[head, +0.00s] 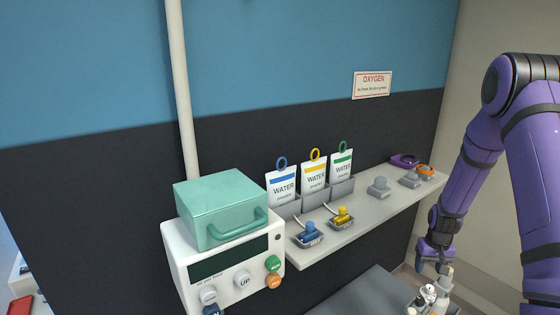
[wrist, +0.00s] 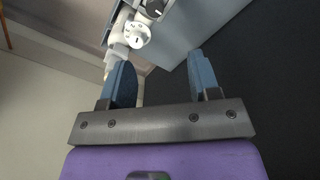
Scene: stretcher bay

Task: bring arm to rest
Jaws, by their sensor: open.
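My purple arm comes in from the right in the head view. My gripper (head: 437,264) hangs at its end, pointing down, beyond the right front of the grey shelf. In the wrist view my gripper (wrist: 160,70) has its two blue-grey fingers spread apart with nothing between them. A white fitting with a round dial (head: 429,292) stands just below my gripper in the head view. The dial (wrist: 137,35) also shows past the fingertips in the wrist view. I cannot tell the exact gap between them.
The grey shelf (head: 375,218) carries three WATER pouches (head: 314,176) in holders, a blue valve (head: 309,233), a yellow valve (head: 342,217) and small parts at its right end. A teal box (head: 220,207) sits on a white control unit (head: 228,268) at left. A pole (head: 180,80) stands behind.

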